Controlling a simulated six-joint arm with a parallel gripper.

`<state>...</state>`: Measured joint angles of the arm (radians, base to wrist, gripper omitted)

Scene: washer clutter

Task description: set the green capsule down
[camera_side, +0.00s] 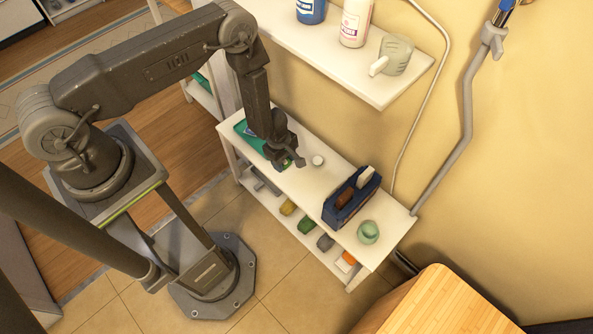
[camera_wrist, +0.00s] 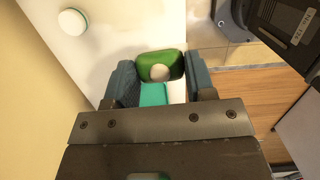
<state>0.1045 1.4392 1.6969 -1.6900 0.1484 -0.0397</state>
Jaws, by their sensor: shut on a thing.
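In the wrist view my gripper (camera_wrist: 160,78) is shut on the green capsule (camera_wrist: 174,58), which shows between the two blue-grey fingers. The capsule is bright green, with a pale round patch in its middle. A teal and white area shows just below it, between the fingers; I cannot tell whether that belongs to the capsule. In the side view my gripper (camera_side: 291,160) hangs over the left half of the white shelf top (camera_side: 300,188). The capsule cannot be made out there. Whether it touches the shelf is unclear.
A white round lid (camera_side: 317,160) lies close right of my gripper, also in the wrist view (camera_wrist: 73,21). A green packet (camera_side: 243,129) lies at left. A dark blue caddy (camera_side: 347,208) and green jar (camera_side: 368,232) stand at right. A wall shelf (camera_side: 330,47) overhangs behind.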

